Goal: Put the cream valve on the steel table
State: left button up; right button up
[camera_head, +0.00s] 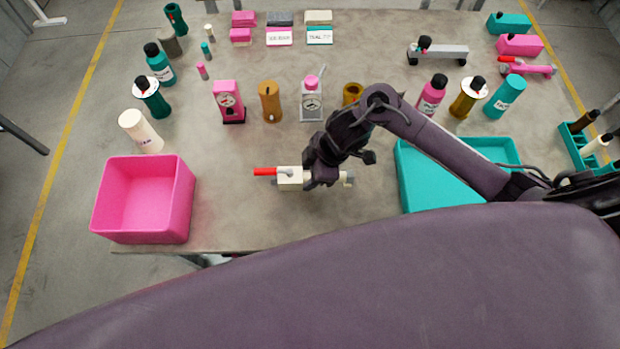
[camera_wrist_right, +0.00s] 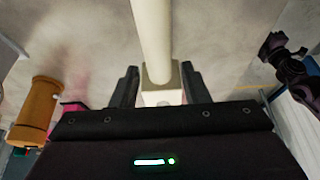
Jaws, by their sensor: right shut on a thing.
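The cream valve (camera_head: 290,178), with a red lever at its left end, is above or on the front middle of the grey table (camera_head: 235,215), taken as the steel table. I cannot tell whether it touches the top. My right gripper (camera_head: 322,180) is shut around its body and hides part of it; a pale end shows to the right. In the right wrist view, the valve (camera_wrist_right: 161,90) sits between my two dark fingers, with a long cream part pointing up the picture. A dark gripper-like part (camera_wrist_right: 285,60) at the right there seems to be my left gripper; its jaws are unclear.
A pink bin (camera_head: 143,240) stands at the front left, and a teal tray (camera_head: 412,205) at the right under my right arm. Bottles and gauge pumps stand in a row behind the valve. Table space between the bin and the valve is clear.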

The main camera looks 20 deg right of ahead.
jog(key=shift+f, duration=1.8)
jog(key=o, duration=1.3)
jog(key=shift+f, duration=0.15)
jog(key=shift+r, duration=0.25)
jog(key=v, duration=1.1)
jog(key=shift+s+d+r, duration=0.1)
jog(key=shift+d+r, duration=0.05)
jog(key=shift+r, duration=0.25)
